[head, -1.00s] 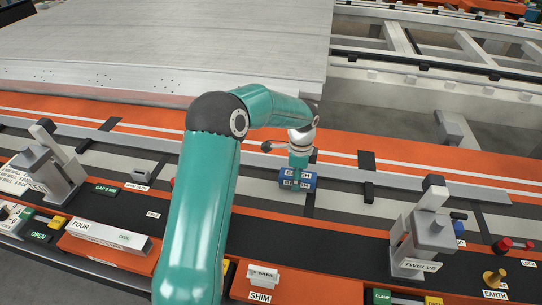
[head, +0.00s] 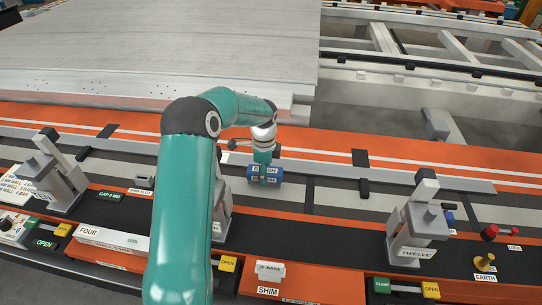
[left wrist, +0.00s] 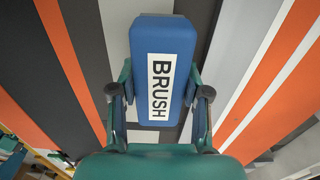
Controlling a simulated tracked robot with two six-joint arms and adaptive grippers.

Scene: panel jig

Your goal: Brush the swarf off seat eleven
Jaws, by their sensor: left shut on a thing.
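My left gripper (head: 264,166) is shut on a blue brush (head: 265,181) with a white label. In the left wrist view the brush (left wrist: 164,60) sits between the two fingers with its "BRUSH" label facing the camera. In the head view it is over the grey and dark strips of the jig, just in front of the orange strip. I cannot tell if it touches the surface. A grey clamp (head: 223,208) shows partly behind my left arm, its label hidden. I can make out no label for seat eleven and no swarf. My right gripper is not in view.
A clamp marked "TWELVE" (head: 416,236) stands at right and another grey clamp (head: 55,180) at left. A large grey panel (head: 170,50) lies behind. A shim box (head: 270,272), an earth post (head: 484,262) and red knobs (head: 490,232) line the front. The strips between brush and clamp twelve look clear.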

